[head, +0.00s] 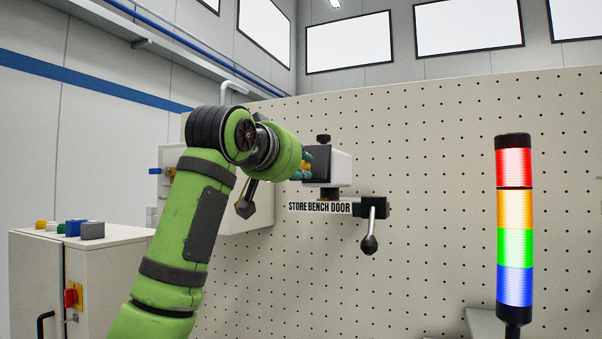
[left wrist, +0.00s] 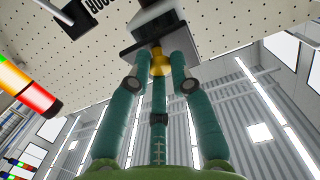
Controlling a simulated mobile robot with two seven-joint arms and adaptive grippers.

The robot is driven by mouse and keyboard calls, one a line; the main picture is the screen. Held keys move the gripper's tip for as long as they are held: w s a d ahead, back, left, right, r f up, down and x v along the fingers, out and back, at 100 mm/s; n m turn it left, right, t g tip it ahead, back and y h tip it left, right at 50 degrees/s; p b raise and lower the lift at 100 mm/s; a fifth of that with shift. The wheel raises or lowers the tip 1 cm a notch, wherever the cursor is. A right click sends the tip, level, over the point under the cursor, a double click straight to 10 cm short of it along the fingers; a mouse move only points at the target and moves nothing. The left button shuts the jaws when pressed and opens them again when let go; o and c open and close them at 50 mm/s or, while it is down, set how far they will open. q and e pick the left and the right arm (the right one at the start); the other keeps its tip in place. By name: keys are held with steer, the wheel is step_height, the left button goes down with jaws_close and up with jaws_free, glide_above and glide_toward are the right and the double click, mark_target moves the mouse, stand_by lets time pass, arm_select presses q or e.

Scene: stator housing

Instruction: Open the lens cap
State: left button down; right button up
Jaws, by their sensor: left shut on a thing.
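A white box-shaped camera housing (head: 341,168) is mounted on the pegboard above the "STORE BENCH DOOR" label, with a black knob on top. A black square plate, which looks like the lens cap (head: 321,163), covers its left end. My left gripper (head: 306,168) reaches it from the left. In the left wrist view, the teal fingers of the left gripper (left wrist: 160,72) are closed around a small yellow knob (left wrist: 160,61) on the dark cap plate (left wrist: 128,50). The white housing shows just beyond the plate; whether a gap lies between them, I cannot tell. My right gripper is not in view.
A black lever handle (head: 371,226) sticks out below right of the housing. A signal tower (head: 514,230) stands at the right. A pale wall box (head: 240,215) is behind my arm, and a cabinet (head: 95,270) stands at the left.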

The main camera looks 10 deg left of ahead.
arm_select(q)
steer(key=shift+s+r+g, duration=0.25)
steer(key=shift+r+g, duration=0.3)
steer(key=shift+g, duration=0.05)
steer(key=shift+a+r, duration=0.1)
steer(key=c, duration=1.1)
jaws_free()
steer(key=v, duration=1.2)
steer(key=shift+r, duration=0.1)
